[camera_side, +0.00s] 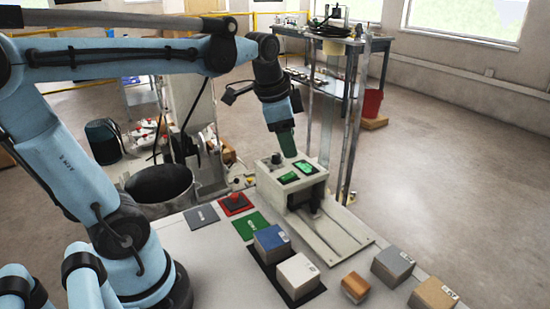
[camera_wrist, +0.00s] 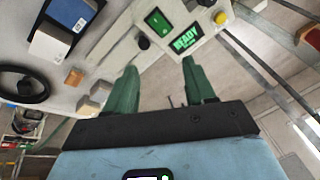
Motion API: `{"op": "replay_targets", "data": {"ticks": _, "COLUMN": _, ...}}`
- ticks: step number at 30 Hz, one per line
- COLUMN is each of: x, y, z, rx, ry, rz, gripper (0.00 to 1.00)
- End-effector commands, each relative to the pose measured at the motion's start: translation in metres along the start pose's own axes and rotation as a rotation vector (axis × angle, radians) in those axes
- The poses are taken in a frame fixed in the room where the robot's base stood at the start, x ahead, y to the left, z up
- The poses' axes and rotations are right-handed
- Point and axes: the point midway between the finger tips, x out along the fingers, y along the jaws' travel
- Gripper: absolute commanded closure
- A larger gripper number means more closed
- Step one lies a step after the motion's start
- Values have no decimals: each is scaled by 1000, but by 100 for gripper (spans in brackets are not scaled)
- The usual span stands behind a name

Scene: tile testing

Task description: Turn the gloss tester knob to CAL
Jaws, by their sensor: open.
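The gloss tester (camera_side: 318,178) is a pale box on the table with two green panels on top. In the wrist view the tester (camera_wrist: 172,8) shows a green switch, a green screen reading READY (camera_wrist: 187,38) and a yellow button. A dark knob (camera_side: 276,159) stands on its top at the back left. What looks like this knob (camera_wrist: 206,2) is cut by the top edge of the wrist view; its setting is unreadable. My gripper (camera_side: 288,151) is just above the tester, right of the knob. Its green fingers (camera_wrist: 160,70) are apart and empty.
A blue-topped block (camera_side: 271,238) and a white block (camera_side: 298,272) sit on a black mat. A small brown block (camera_side: 354,287), a grey block (camera_side: 392,264) and a tan block (camera_side: 433,294) stand rightward.

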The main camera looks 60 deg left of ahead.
Motion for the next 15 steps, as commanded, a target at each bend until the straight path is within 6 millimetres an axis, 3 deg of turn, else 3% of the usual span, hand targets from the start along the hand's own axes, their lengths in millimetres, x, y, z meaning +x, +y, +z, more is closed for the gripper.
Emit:
{"op": "replay_targets", "data": {"ticks": 3, "x": -5, "y": -36, "z": -2, "rx": 167, "ry": -76, "rz": 56, "gripper": 46}}
{"op": "replay_targets", "data": {"ticks": 9, "x": -7, "y": -86, "z": 4, "rx": 437, "ry": -154, "rz": 184, "gripper": 46}}
{"op": "replay_targets", "data": {"ticks": 15, "x": -6, "y": -112, "z": 13, "rx": 601, "ry": -171, "rz": 278, "gripper": 46}}
